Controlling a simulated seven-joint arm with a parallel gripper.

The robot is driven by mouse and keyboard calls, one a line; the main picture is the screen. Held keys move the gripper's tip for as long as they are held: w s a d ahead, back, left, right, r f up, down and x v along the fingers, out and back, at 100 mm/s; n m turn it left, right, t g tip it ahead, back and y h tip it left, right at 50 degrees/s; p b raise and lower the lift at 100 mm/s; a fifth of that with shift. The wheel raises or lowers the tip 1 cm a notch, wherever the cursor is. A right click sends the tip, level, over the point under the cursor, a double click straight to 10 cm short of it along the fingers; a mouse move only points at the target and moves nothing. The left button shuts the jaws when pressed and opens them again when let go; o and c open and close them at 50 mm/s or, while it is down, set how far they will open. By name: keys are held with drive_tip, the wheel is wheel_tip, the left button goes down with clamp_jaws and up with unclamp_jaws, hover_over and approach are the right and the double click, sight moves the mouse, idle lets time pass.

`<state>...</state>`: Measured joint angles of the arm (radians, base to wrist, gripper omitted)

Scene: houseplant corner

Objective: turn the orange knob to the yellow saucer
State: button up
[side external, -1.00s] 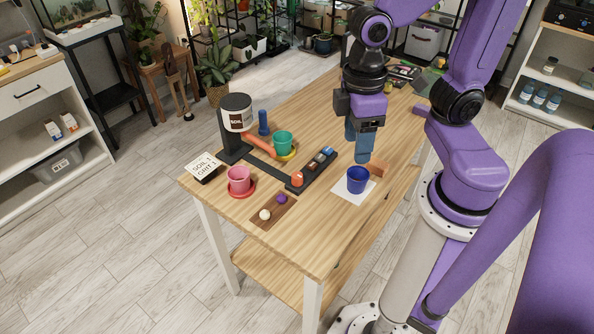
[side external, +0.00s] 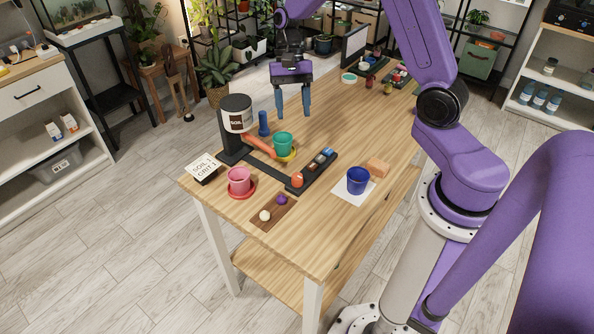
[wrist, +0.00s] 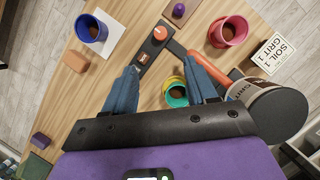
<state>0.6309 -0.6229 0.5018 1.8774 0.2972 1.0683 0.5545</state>
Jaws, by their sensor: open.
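The orange knob (side external: 297,180) sits at the near end of a black strip (side external: 317,171); it also shows in the wrist view (wrist: 160,33). The yellow saucer (side external: 291,157) lies under a green pot (side external: 283,142); its rim shows in the wrist view (wrist: 166,87). A long orange chute (side external: 259,146) slopes from the soil dispenser, its free end just left of the saucer in the side view. My gripper (side external: 293,114) is open and empty, in the air beyond the green pot. In the wrist view its fingers (wrist: 162,66) are spread apart, clear of the knob.
The soil dispenser (side external: 237,111) stands tall on the left. A pink pot (side external: 239,177) stands on a red saucer (side external: 243,194). A blue pot (side external: 357,180) stands on white paper, with an orange block (side external: 377,167) beside it.

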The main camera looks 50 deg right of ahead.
approach(297, 176)
drive_tip(key=x, duration=0.8)
drive_tip(key=shift+f, duration=0.4)
